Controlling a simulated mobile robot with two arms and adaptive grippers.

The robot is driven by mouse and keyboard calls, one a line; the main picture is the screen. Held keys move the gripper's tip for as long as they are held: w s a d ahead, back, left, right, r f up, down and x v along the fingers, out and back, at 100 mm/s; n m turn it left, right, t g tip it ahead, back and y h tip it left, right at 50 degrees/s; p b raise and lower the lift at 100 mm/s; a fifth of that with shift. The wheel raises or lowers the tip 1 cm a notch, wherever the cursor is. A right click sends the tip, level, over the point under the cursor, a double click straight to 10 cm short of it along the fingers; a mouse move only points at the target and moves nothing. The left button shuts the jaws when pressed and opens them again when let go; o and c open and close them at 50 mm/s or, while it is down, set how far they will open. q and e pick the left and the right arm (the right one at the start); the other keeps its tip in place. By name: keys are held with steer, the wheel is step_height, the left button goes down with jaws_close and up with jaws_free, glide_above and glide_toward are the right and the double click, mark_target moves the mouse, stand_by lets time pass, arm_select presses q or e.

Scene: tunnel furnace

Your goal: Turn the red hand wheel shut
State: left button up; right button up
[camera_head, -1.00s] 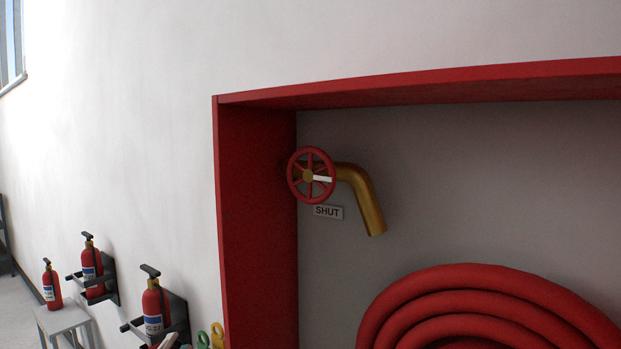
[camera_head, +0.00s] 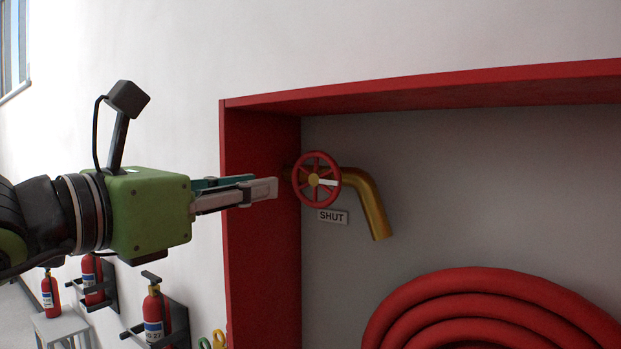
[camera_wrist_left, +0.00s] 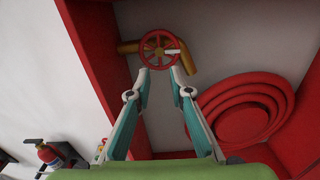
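The red hand wheel (camera_head: 316,179) has a yellow hub and a white pointer bar that points right. It sits on a brass pipe (camera_head: 371,203) inside the red cabinet. A "SHUT" label (camera_head: 332,216) is below the wheel. My left gripper (camera_head: 277,188) is just left of the wheel in the head view, empty. In the left wrist view its two fingers (camera_wrist_left: 161,76) stand apart, with the wheel (camera_wrist_left: 158,49) beyond their tips and apart from them. The pointer also shows there, pointing right. My right gripper is not in view.
The red cabinet frame (camera_head: 250,220) surrounds the wheel at the left and top. A coiled red hose (camera_head: 480,305) fills the lower right. Fire extinguishers hang on brackets at the lower left, one of them (camera_head: 154,315) beside the cabinet. Another (camera_head: 50,292) stands on a small stool.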

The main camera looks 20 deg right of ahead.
mark_target(314, 177)
arm_select(q)
steer(key=p+x, duration=0.6)
steer(key=x, duration=0.6)
steer(key=shift+w+d+r, duration=0.15)
steer(key=shift+w+d, duration=0.1)
steer(key=shift+w, duration=0.05)
steer(key=shift+w+d, duration=0.25)
steer(key=shift+d, duration=0.1)
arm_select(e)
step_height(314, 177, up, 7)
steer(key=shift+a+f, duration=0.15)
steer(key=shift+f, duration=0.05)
arm_select(q)
jaws_close()
